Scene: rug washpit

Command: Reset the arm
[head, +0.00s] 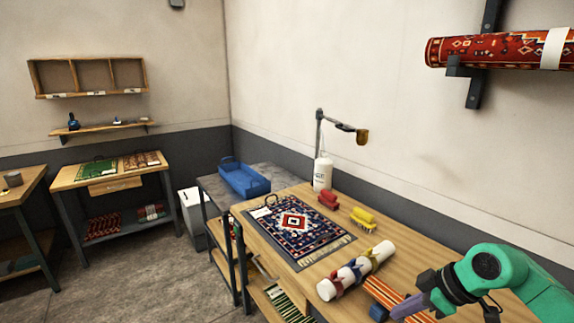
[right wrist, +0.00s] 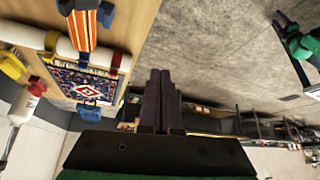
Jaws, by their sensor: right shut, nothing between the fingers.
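My right gripper (head: 402,309) is low at the right of the head view, by the near part of the wooden table. In the right wrist view its two dark fingers (right wrist: 160,78) lie together, shut with nothing between them. My green right arm comes in from the right edge. In the right wrist view a second green arm with a dark gripper (right wrist: 285,22) shows at the upper right; it appears to be my left, and its fingers are too small to judge. The left gripper does not show in the head view.
The table (head: 407,252) bears a patterned rug (head: 291,222), a white roll (head: 352,272) with coloured straps, a striped textile (head: 385,294), a red brush (head: 328,199) and a yellow brush (head: 363,218). A blue tray (head: 244,180) stands behind. A rolled rug (head: 500,49) hangs on the wall.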

